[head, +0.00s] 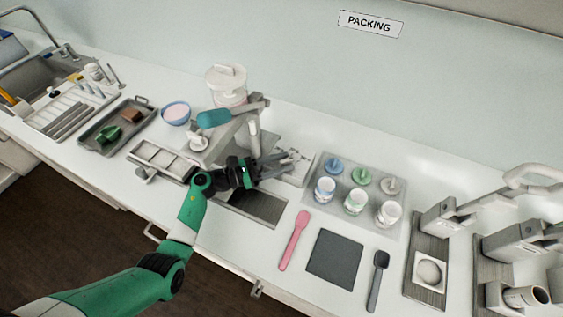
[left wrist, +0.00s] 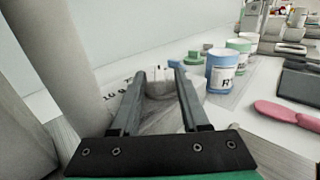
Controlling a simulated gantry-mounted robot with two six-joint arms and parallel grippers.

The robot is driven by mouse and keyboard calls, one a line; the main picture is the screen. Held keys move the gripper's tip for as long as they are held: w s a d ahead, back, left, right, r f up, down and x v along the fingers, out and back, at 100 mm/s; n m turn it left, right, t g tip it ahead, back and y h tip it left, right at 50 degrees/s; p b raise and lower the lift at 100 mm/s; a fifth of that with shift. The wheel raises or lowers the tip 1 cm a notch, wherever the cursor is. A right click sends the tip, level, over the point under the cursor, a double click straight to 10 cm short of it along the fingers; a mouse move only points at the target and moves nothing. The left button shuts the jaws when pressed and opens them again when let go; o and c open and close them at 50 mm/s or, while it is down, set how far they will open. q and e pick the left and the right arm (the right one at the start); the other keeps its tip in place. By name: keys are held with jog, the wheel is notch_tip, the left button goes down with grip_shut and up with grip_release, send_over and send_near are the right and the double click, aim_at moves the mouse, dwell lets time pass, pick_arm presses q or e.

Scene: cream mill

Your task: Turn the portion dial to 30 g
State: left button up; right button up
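The mill (head: 228,98) stands at the back of the counter, with a clear hopper on top and a teal-ended lever (head: 214,118). A printed scale plate (head: 297,167) lies at its right; part of a marking with a "g" shows in the left wrist view (left wrist: 115,94). My left gripper (head: 268,167) is at the mill's right side, by this plate. In the left wrist view its two fingers (left wrist: 160,72) are apart, with a blurred grey shape (left wrist: 158,92), perhaps the dial, between or beyond them. Contact and the dial's setting cannot be made out. My right gripper is not in view.
A pink spatula (head: 295,240), a dark mat (head: 334,257) and a dark spatula (head: 377,280) lie in front. A pale column (left wrist: 60,60) stands close at the left in the left wrist view.

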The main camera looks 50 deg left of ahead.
pick_arm(q)
jog(key=p+v, duration=0.1)
jog(key=v, duration=1)
jog(key=shift+s+a, duration=0.15)
jog(key=shift+s, duration=0.2)
